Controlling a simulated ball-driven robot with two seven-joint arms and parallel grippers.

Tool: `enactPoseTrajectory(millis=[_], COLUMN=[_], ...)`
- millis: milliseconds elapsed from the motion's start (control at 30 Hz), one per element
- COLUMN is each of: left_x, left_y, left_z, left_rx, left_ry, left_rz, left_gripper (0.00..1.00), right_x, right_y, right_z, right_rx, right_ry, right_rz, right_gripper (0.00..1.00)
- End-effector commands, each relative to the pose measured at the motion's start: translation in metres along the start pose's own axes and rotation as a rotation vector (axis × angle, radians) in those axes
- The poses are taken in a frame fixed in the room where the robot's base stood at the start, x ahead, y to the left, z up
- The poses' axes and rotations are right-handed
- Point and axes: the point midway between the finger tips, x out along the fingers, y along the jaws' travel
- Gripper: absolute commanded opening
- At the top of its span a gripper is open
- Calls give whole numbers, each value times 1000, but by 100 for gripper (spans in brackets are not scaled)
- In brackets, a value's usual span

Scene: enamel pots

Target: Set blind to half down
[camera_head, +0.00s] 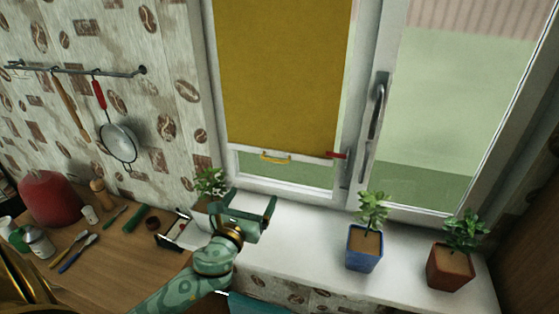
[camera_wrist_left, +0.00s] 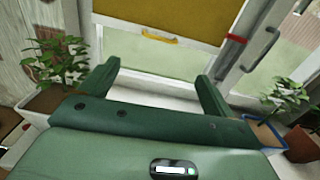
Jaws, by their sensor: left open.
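The yellow blind (camera_head: 285,75) hangs over the left window pane and covers most of it. Its pale bottom bar carries a yellow handle (camera_head: 275,158), and a strip of glass shows below. A red marker (camera_head: 337,155) sits at the right end of the bar, about level with it. My left gripper (camera_head: 248,202) is open and empty, low in front of the window above the sill. In the left wrist view the handle (camera_wrist_left: 160,38) appears beyond and between the open fingers, apart from them. My right gripper is out of view.
A plant in a pale pot (camera_head: 209,188) stands close left of my gripper. A blue pot (camera_head: 364,250) and a brown pot (camera_head: 450,268) stand to the right on the white sill (camera_head: 310,235). Utensils and a red container (camera_head: 48,198) occupy the wooden counter (camera_head: 110,275).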

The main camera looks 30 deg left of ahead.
Motion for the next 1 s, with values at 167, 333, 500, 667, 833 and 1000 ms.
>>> enactPoseTrajectory(millis=[167,333,500,667,833,1000], left_x=[13,48,94,130,154,163], left_y=[0,0,0,0,0,0], left_z=[0,0,-1,-2,-3,-2], left_rx=[33,32,29,29,29,29], left_ry=[0,0,1,2,3,4], left_rz=[1,2,1,1,1,0], left_gripper=[89,89,89,89,89,89], right_x=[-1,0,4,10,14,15], right_y=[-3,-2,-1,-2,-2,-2], right_z=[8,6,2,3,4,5], right_rx=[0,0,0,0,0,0], right_ry=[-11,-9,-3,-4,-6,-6], right_rz=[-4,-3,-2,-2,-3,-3], right_gripper=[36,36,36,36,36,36])
